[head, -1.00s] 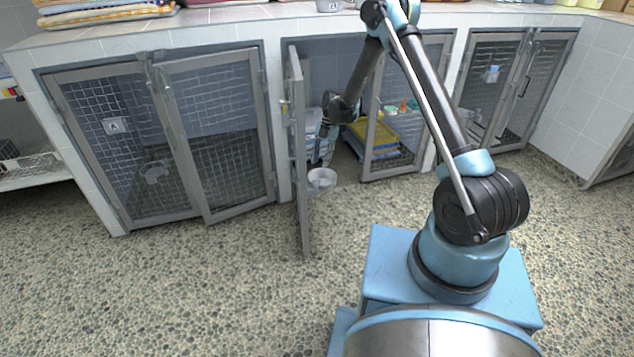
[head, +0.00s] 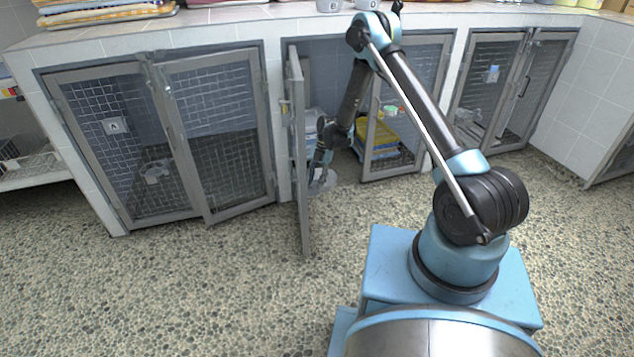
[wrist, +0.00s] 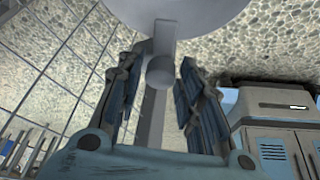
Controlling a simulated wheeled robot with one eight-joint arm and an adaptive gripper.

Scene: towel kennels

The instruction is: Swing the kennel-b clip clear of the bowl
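The pale bowl (head: 326,184) sits low in the opening of the middle kennel, partly covered by my gripper in the head view. The bowl's underside or side (wrist: 185,12) fills the top of the wrist view. A grey clip (wrist: 161,70) with a rounded knob shows in front of it, with a bar running down behind the knob. My gripper (wrist: 160,88) is open, its two dark blue fingers on either side of the clip with gaps visible. My gripper (head: 319,172) is small and partly hidden in the head view, so contact cannot be told there.
The open mesh door (head: 300,150) stands just left of my gripper. The pebbled floor (head: 200,290) in front is clear.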

